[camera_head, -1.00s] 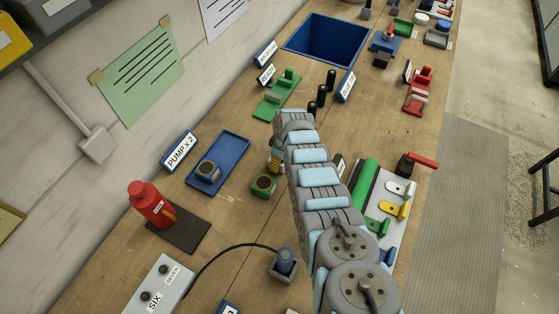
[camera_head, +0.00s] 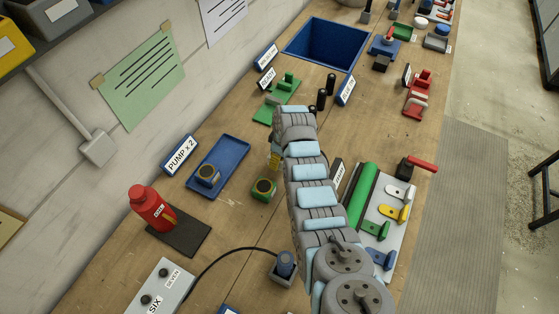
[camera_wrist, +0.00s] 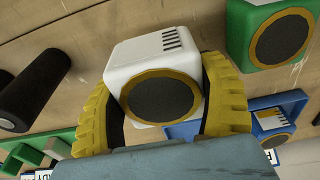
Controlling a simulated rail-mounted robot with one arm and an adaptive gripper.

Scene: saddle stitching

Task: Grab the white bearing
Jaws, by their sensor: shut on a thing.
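The white bearing (camera_wrist: 143,58), a white block with a dark round face in a yellow ring, sits between the yellow fingers of my gripper (camera_wrist: 158,76) in the wrist view. The fingers press on its two sides, so my gripper is shut on it. Bare wood shows behind it; I cannot tell how high it is held. In the head view my arm hides the bearing, and only a bit of yellow finger (camera_head: 275,161) shows left of the arm.
A green bearing (camera_head: 263,189) stands close by on the bench, also in the wrist view (camera_wrist: 270,22). A blue tray (camera_head: 231,155) holds another bearing (camera_head: 207,175). Black posts (camera_head: 321,98) and a green fixture (camera_head: 283,98) stand beyond. A tool board (camera_head: 400,221) lies right of my arm.

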